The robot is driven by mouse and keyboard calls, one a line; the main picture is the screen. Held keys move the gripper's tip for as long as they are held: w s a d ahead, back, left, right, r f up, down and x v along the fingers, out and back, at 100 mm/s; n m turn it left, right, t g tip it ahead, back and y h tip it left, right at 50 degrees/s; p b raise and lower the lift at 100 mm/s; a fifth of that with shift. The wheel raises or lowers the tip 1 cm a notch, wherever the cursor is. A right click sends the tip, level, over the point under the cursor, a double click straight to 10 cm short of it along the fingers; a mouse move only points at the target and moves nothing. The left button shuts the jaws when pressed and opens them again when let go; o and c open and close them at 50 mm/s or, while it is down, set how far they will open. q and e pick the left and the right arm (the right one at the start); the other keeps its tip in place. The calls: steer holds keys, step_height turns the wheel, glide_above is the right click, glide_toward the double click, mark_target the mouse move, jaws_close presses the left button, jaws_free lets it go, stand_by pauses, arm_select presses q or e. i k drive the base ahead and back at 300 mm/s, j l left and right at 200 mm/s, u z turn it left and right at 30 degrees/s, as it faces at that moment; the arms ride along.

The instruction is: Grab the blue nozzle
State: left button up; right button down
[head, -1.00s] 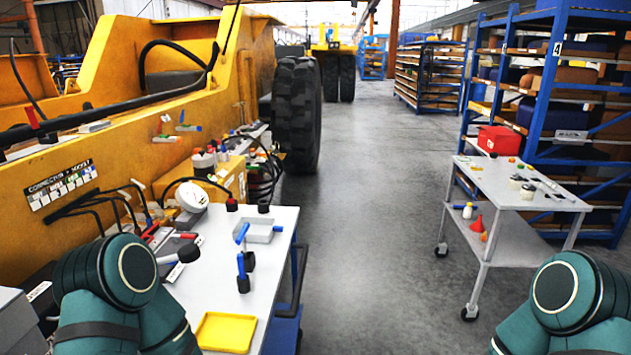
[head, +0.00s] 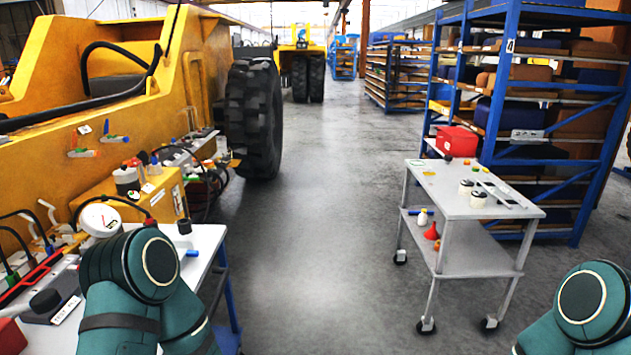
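I cannot make out for certain which thing is the blue nozzle. A small blue piece (head: 191,253) lies at the right edge of the left white table (head: 207,238), partly hidden by my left arm. Another small blue piece (head: 412,212) lies on the lower shelf of the grey cart, beside a white bottle (head: 422,218) and a red funnel (head: 431,232). A blue-ended fitting (head: 117,138) shows on the yellow machine's side. Only the upper links of both my arms show, at the lower left and lower right. Neither gripper is in view.
The grey cart (head: 477,205) stands at right with jars and small parts on top and a red box (head: 457,141) behind it. Blue shelving (head: 497,120) stands beyond. The yellow machine (head: 55,165) with its large tyre (head: 252,118) fills the left. The floor between is clear.

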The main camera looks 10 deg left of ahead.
mark_target(155, 163)
steer(key=i+l, duration=0.15)
steer(key=i, duration=0.3)
steer(key=i+l, duration=0.1)
steer(key=i, duration=0.35)
steer(key=i+l+u, duration=0.1)
steer(key=i, duration=0.35)
steer(key=i+l+u, duration=0.2)
steer(key=i, duration=1.3)
steer(key=i+u, duration=0.3)
steer(key=i, duration=0.4)
steer(key=i+l+u, duration=0.1)
steer(key=i+u, duration=0.2)
steer(key=i, duration=0.4)
